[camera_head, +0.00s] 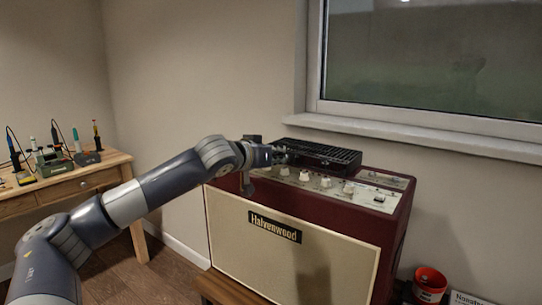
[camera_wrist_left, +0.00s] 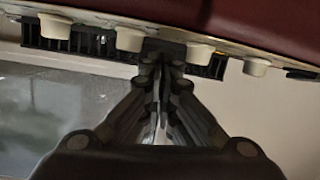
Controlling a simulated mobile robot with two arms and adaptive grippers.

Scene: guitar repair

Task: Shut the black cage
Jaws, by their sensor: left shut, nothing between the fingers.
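The black cage (camera_head: 322,153) is a dark slatted grille on top of the dark red amplifier (camera_head: 395,222), behind its knobs. I cannot tell for sure how far it stands open. In the left wrist view its slatted edge (camera_wrist_left: 95,42) shows as a dark strip beyond the knobs. My left gripper (camera_head: 279,153) is at the left front end of the cage, just above the amplifier's control panel. In the left wrist view the gripper (camera_wrist_left: 165,60) is shut and empty, its fingertips overlapping the cage's edge; contact is unclear. My right gripper is not in view.
Several cream knobs (camera_head: 326,182) stand on the control panel in front of the cage. A window ledge (camera_head: 420,136) runs behind the amplifier. A wooden workbench (camera_head: 75,185) with tools is at left. A red can (camera_head: 430,284) stands at lower right.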

